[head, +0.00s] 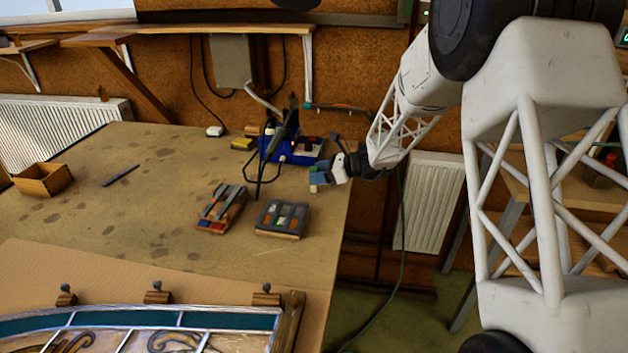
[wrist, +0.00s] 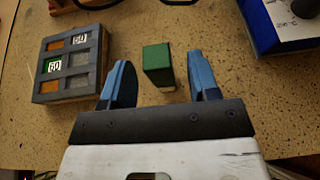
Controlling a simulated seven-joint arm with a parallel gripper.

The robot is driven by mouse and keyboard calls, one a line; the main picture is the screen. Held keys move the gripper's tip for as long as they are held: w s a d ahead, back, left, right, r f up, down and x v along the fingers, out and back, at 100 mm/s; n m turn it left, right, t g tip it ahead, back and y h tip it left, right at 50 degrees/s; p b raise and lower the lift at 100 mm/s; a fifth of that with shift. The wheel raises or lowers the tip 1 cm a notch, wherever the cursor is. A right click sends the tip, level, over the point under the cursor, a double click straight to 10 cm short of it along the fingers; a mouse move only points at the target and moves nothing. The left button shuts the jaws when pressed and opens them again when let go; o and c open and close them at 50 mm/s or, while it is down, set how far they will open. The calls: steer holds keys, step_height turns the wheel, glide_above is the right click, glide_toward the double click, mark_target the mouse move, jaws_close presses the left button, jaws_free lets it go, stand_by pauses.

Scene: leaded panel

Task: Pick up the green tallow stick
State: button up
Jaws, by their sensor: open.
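The green tallow stick (wrist: 158,58) shows in the wrist view as a short green block with a pale cream lower end. It lies between my gripper's two blue fingertips (wrist: 159,68), with a clear gap on each side. My gripper is open and not touching it. In the head view, my gripper (head: 320,172) is low over the table's right edge, and a small greenish-yellow block (head: 313,187) shows just below the fingers. Whether the stick rests on the table is hard to tell.
A grey compartment box (head: 282,218) with labelled cells (wrist: 73,62) sits near the gripper. A blue station (head: 291,150) stands behind, also in the wrist view (wrist: 284,25). A tool rack (head: 222,207) is left of the box. The table's left middle is mostly clear.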

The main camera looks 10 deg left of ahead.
steer(key=shift+x, duration=1.85)
jaws_close()
steer(key=shift+r, duration=0.1)
steer(key=shift+r, duration=0.8)
step_height(320, 180, up, 2)
steer(key=shift+s+d, duration=0.1)
steer(key=s+d, duration=0.3)
steer(key=s, duration=0.4)
steer(key=s+d+r, duration=0.1)
steer(key=s+d, duration=0.2)
steer(key=s, duration=0.4)
steer(key=shift+s+d, duration=0.2)
steer(key=shift+d, duration=0.1)
steer(key=shift+r, duration=0.1)
